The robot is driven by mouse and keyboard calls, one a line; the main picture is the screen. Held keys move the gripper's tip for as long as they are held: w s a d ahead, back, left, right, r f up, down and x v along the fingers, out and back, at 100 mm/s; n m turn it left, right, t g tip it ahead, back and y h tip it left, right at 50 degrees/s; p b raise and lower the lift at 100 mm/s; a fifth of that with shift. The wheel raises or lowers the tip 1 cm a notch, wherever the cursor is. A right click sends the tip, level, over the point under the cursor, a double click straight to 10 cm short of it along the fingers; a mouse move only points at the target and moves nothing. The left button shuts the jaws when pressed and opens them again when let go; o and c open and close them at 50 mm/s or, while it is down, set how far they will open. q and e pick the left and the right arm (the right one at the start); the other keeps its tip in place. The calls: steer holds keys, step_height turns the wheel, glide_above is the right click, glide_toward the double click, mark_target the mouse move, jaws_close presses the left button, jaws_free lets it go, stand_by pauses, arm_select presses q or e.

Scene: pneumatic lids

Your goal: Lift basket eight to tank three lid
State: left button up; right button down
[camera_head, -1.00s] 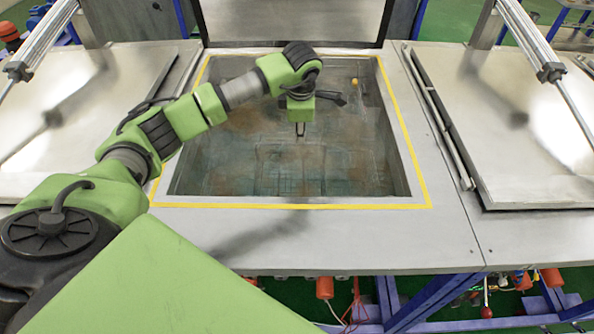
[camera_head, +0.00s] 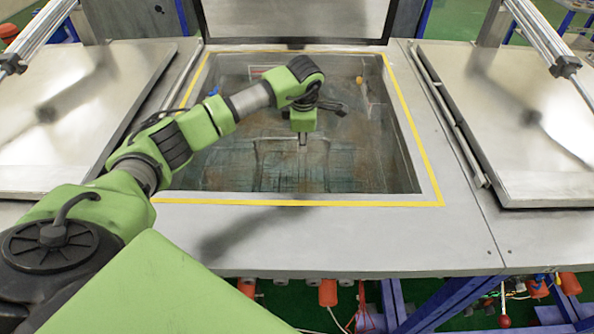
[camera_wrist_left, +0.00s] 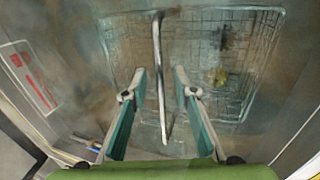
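A wire basket (camera_head: 285,170) lies inside the open middle tank, its outline faint under the liquid. It also shows in the left wrist view (camera_wrist_left: 245,60), with a long metal handle bar (camera_wrist_left: 158,50) running across it. My left gripper (camera_head: 303,143) reaches down into the tank above the basket. In the left wrist view its two fingers (camera_wrist_left: 160,78) are apart, with the bar running between them; I see gaps on both sides. How deep the bar sits is hard to tell. No numbers are readable on basket or lids. My right gripper is out of view.
The middle tank's lid (camera_head: 300,20) stands raised behind the opening. Flat lids cover the left (camera_head: 60,110) and right (camera_head: 520,120) tanks, with pneumatic cylinders above them. A yellow-marked rim (camera_head: 300,203) surrounds the opening. Its front deck is clear.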

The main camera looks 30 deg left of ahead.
arm_select(q)
jaws_close()
steer(key=shift+w+r, duration=0.2)
steer(key=shift+r, duration=0.25)
steer(key=shift+r+p, duration=0.85)
steer(key=shift+r, duration=0.3)
